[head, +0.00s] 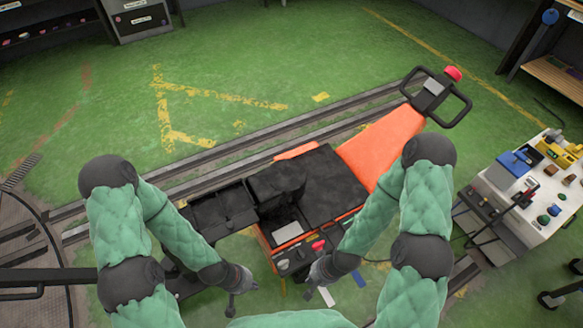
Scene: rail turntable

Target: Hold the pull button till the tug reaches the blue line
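The tug (381,146), orange and black, stands across the middle of the head view over the rails. A small panel at its near side carries a red button (318,245); I cannot tell whether this is the pull button. My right gripper (311,289) is just below this panel, and I cannot tell whether it touches anything. My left gripper (232,300) hangs to the left of the panel, apart from it. The fingers of both are too small to read. A small blue strip (358,279) lies right of my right gripper; I cannot tell whether it is the blue line.
Rails (275,132) run from lower left to upper right. The turntable edge (48,235) is at the left. A white bench (534,205) with tools and coloured parts stands at the right. The green floor (250,60) behind the rails is clear, with worn yellow markings.

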